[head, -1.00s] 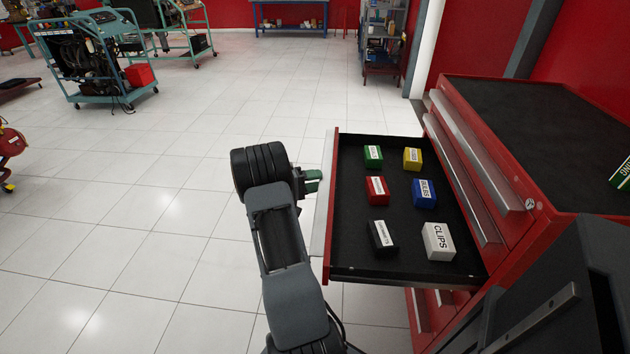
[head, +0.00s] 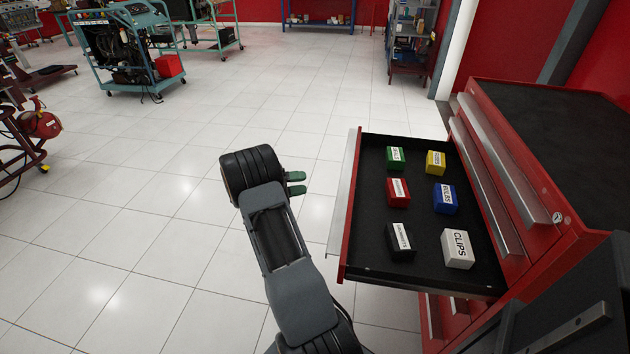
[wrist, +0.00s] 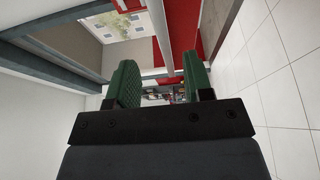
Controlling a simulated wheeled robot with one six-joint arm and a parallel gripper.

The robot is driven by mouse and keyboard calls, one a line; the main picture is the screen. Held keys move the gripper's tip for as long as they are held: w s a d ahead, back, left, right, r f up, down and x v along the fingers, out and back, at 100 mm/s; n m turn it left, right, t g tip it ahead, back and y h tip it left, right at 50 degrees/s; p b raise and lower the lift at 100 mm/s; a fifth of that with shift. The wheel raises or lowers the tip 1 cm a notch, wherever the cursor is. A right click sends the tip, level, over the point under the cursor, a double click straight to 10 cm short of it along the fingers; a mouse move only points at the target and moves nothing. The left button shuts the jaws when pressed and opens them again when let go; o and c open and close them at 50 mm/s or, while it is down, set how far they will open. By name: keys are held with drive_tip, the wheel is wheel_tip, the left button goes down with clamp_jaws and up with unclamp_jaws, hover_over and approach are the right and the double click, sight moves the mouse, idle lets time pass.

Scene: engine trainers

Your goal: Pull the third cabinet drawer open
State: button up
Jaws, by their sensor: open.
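The red tool cabinet (head: 560,250) stands at the right in the head view. One of its drawers (head: 375,268) is pulled well out, with a black liner and several labelled boxes inside. I cannot tell its number for certain, but closed drawer fronts show above and below it. A pale metal handle (head: 343,200) runs along its front edge. My gripper (head: 296,183) is open and empty, to the left of the handle and apart from it. In the wrist view its two green fingers (wrist: 164,84) stand apart with nothing between them.
The boxes in the drawer include a white CLIPS box (head: 457,249) and a blue one (head: 445,198). Open tiled floor (head: 120,230) lies left of my arm. An engine trainer on a cart (head: 130,55) stands far off at the back left.

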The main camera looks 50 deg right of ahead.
drive_tip(key=shift+v, duration=1.25)
wheel_tip(320, 180, down, 5)
drive_tip(key=s+a+n+t+y, duration=0.1)
drive_tip(key=s+a+n+y, duration=0.1)
drive_tip(key=s+n+y, duration=0.15)
drive_tip(key=s+a+r+n+t+y+p, duration=0.1)
drive_tip(key=a+r+n+t+y+p, duration=0.2)
drive_tip(key=a, duration=0.6)
drive_tip(key=s+a+r+t+y+p, duration=0.2)
drive_tip(key=a+r+p, duration=0.4)
drive_tip(key=r, duration=0.4)
drive_tip(key=s+a+r+n+t+y+p, duration=0.1)
drive_tip(key=s+a+r+t+y+p, duration=0.1)
drive_tip(key=a+r+t+p, duration=0.3)
drive_tip(key=s+a+r+n+t+y+p, duration=0.1)
drive_tip(key=s+a+r+t+y+p, duration=0.1)
drive_tip(key=a+r+p, duration=0.5)
drive_tip(key=a+r+t+y, duration=0.1)
drive_tip(key=a+r, duration=0.3)
drive_tip(key=r, duration=0.6)
drive_tip(key=shift+s+t, duration=0.2)
drive_tip(key=shift+t, duration=0.5)
drive_tip(key=shift+d, duration=0.1)
drive_tip(key=shift+c, duration=0.4)
